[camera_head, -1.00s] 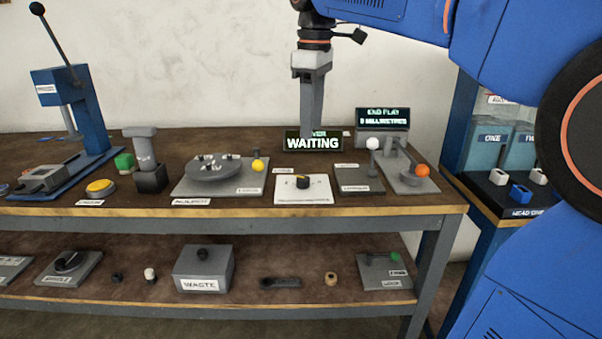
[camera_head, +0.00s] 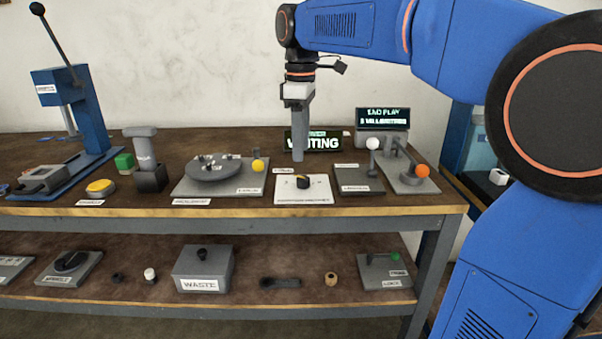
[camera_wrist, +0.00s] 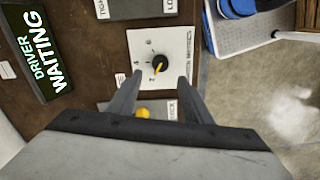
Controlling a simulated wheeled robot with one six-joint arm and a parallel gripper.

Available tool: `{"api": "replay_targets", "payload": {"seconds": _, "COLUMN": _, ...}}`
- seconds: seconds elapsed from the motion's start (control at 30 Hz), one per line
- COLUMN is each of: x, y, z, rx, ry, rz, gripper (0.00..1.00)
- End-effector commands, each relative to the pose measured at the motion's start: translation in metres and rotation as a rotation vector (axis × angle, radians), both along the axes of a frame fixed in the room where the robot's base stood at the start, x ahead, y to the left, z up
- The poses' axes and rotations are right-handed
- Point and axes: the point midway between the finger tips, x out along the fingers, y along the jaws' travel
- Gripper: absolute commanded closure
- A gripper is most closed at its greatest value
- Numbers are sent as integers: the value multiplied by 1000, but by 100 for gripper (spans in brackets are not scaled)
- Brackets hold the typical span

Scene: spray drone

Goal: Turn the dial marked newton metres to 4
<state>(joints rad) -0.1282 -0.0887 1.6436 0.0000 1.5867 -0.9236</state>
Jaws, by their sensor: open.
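The dial (camera_head: 303,183) is a black knob with a yellow pointer on a white plate (camera_head: 318,192) at the front of the bench. In the wrist view the dial (camera_wrist: 160,65) shows its pointer slanting to the lower left, near a mark that looks like 2; a mark that looks like 4 sits at its left. The unit lettering is too small to read. My gripper (camera_head: 298,158) points down above and slightly behind the dial, not touching it. In the wrist view my gripper (camera_wrist: 159,82) is open and empty, its fingers apart below the dial.
A grey plate with a round turntable (camera_head: 212,170) and yellow ball lies left of the dial. Right of it stand a lever plate (camera_head: 358,184) with a white ball and an orange-knobbed lever (camera_head: 421,172). A driver display (camera_head: 325,142) reading WAITING stands behind.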

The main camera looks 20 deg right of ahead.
Motion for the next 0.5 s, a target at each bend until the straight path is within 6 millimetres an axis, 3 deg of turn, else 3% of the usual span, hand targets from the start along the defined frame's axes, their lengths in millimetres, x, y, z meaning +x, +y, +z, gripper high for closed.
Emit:
{"api": "replay_targets", "payload": {"seconds": 0.3, "x": -1, "y": 0, "z": -54, "rx": -1, "ry": 3, "rz": 0, "gripper": 55}}
{"api": "replay_targets", "payload": {"seconds": 0.5, "x": 0, "y": 0, "z": -74, "rx": 0, "ry": 0, "rz": 0, "gripper": 55}}
